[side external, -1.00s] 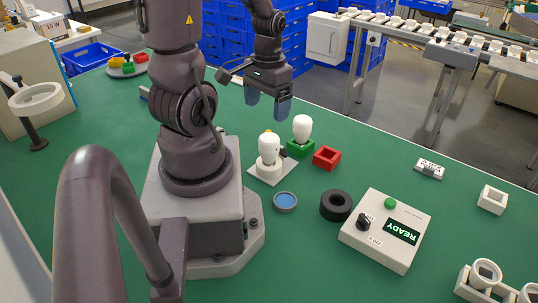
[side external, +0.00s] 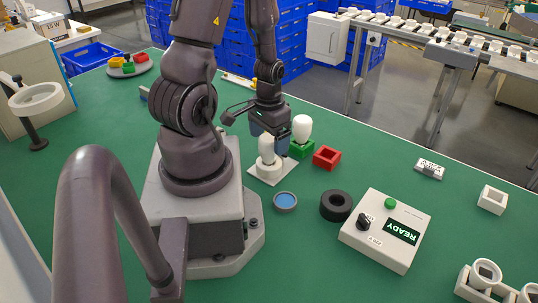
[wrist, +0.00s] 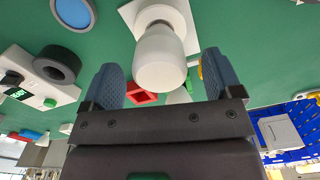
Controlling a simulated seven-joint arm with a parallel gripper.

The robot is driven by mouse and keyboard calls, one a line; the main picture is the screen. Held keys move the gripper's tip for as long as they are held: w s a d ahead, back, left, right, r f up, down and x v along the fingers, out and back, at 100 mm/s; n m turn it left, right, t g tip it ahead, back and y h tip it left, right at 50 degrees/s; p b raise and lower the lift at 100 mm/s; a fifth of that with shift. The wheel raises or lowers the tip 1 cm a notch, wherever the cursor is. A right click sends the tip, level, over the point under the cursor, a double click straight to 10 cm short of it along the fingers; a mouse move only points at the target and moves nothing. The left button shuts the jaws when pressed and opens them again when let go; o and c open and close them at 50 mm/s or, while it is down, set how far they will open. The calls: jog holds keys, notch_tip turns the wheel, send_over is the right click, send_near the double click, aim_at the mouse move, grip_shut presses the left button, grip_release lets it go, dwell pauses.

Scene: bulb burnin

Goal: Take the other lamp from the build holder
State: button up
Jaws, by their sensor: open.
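A white lamp (side external: 267,148) stands upright in a round white socket (side external: 268,168) on a pale square plate (side external: 259,178). A second white lamp (side external: 302,129) stands in a green square holder (side external: 301,150) just behind and to the right. My gripper (side external: 269,140) is low over the nearer lamp, with its blue fingers apart on either side of the bulb. In the wrist view the bulb (wrist: 160,62) shows between the open fingers (wrist: 161,70), with visible gaps on both sides. The second lamp is mostly hidden there behind the bulb.
A red square holder (side external: 327,157) is right of the green one. A blue-centred dish (side external: 285,202), a black ring (side external: 336,205) and a test box reading READY (side external: 388,228) lie nearer. White holders stand at the far right. Green table is free at the left.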

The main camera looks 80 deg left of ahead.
jog(key=shift+f, duration=1.9)
jog(key=c, duration=1)
notch_tip(320, 180, up, 14)
jog(key=shift+r, duration=0.25)
